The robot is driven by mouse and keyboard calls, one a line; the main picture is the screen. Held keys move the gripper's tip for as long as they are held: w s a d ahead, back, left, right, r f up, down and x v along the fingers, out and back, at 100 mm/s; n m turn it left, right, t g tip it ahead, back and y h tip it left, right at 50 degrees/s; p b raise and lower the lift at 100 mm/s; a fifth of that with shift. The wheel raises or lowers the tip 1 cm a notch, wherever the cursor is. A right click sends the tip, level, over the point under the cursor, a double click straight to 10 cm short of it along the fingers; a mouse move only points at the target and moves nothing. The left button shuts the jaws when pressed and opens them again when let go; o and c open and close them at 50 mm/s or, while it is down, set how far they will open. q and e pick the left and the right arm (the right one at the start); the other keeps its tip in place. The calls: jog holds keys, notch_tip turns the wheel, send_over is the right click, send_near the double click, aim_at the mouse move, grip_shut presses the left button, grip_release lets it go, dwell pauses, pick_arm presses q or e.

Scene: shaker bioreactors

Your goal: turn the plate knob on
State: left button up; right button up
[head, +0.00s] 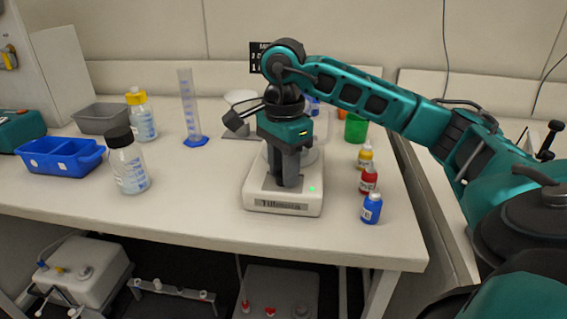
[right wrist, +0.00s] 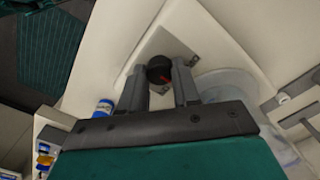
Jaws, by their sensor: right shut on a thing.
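The plate (head: 254,192) is a low white device on the bench with a dark label on its front and a small lit green light at front right. My right gripper (head: 286,183) points straight down onto its front part. In the right wrist view, the black plate knob (right wrist: 158,68) with a red mark sits between the two fingertips of my right gripper (right wrist: 160,78), which are shut on it. In the head view the fingers hide the knob. My left gripper is not in view.
Blue (head: 372,208), red (head: 368,181) and yellow (head: 365,156) small bottles stand right of the plate. A black-capped bottle (head: 128,165), blue tray (head: 60,160) and measuring cylinder (head: 189,105) stand to the left. The bench between the black-capped bottle and the plate is clear.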

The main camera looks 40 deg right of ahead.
jog(key=shift+m, duration=1)
jog(key=m+p, duration=0.1)
jog(key=m, duration=0.2)
jog(key=shift+m, duration=0.3)
jog(key=m, duration=0.2)
jog(key=shift+m+p, duration=0.3)
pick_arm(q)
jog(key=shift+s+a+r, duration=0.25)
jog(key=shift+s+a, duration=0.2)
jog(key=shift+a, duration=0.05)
pick_arm(e)
jog(key=shift+m, duration=0.6)
jog(key=o, duration=1.1)
jog(key=shift+c, duration=0.2)
